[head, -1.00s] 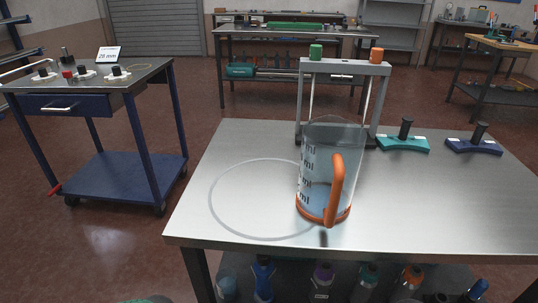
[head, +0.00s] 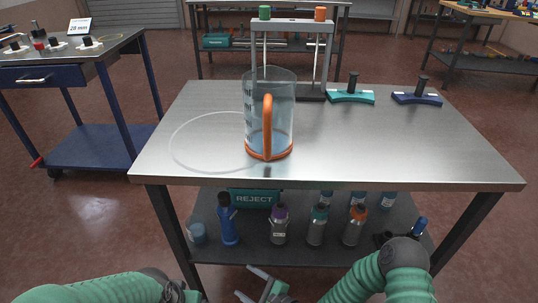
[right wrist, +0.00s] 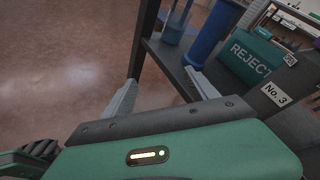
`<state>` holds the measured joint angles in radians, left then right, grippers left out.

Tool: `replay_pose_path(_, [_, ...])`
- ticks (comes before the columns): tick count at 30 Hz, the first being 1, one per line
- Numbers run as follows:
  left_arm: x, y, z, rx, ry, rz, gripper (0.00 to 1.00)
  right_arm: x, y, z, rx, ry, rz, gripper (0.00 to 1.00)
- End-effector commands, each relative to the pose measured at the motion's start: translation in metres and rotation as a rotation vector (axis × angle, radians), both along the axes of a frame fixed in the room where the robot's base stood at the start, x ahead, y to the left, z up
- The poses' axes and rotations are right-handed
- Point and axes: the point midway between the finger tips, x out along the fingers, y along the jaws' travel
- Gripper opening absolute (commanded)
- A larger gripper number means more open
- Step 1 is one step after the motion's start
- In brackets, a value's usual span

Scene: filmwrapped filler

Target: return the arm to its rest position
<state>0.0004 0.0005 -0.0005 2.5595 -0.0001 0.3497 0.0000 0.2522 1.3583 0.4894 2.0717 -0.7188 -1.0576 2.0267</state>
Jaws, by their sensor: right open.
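My right arm (head: 385,279) comes in green at the bottom of the head view. Its gripper (head: 252,284) is low in front of the table, below the lower shelf's front edge, partly cut off by the picture. In the right wrist view its two grey fingers (right wrist: 160,93) are spread apart with nothing between them. They are beside a dark table leg and the shelf. Part of my left arm (head: 100,289) shows at the bottom left; its gripper is not visible.
The steel table (head: 400,155) carries a clear jug (head: 284,115) with an orange handle and a grey frame (head: 292,27). Its lower shelf (head: 270,240) holds several bottles and a REJECT bin (head: 254,197). A blue cart (head: 95,145) stands left. Floor is free between them.

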Motion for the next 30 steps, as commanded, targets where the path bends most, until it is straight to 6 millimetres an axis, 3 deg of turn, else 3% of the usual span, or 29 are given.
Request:
replay_pose_path(5, [0.000, 0.000, 0.000, 0.000, 0.000, -0.001, 0.81, 0.002, -0.038, -0.003, -0.402, -0.130, 0.161, 0.68])
replay_pose_path(8, [0.000, 0.000, 0.000, 0.000, 0.000, -0.001, 0.81, 0.002, -0.074, 0.002, -0.685, -0.206, 0.290, 0.68])
replay_pose_path(11, [0.000, 0.000, 0.000, 0.000, 0.000, -0.001, 0.81, -0.004, -0.127, 0.021, -1.017, -0.275, 0.469, 0.68])
replay_pose_path(15, [0.000, 0.000, 0.000, 0.000, 0.000, -0.001, 0.81, -0.031, -0.198, 0.065, -1.376, -0.304, 0.747, 0.68])
replay_pose_path(18, [0.000, 0.000, 0.000, 0.000, 0.000, -0.001, 0.81, -0.056, -0.230, 0.094, -1.499, -0.300, 0.914, 0.68])
replay_pose_path(22, [0.000, 0.000, 0.000, 0.000, 0.000, -0.001, 0.81, -0.092, -0.252, 0.124, -1.563, -0.305, 1.096, 0.68])
replay_pose_path(27, [0.000, 0.000, 0.000, 0.000, 0.000, -0.001, 0.81, -0.141, -0.261, 0.155, -1.551, -0.357, 1.300, 0.68])
replay_pose_path(28, [-0.001, 0.000, 0.024, 0.000, 0.002, -0.001, 0.81, -0.139, -0.260, 0.177, -1.550, -0.352, 1.300, 0.68])
replay_pose_path(30, [0.000, 0.000, 0.048, 0.000, 0.000, -0.001, 0.81, -0.139, -0.260, 0.198, -1.548, -0.350, 1.301, 0.68])
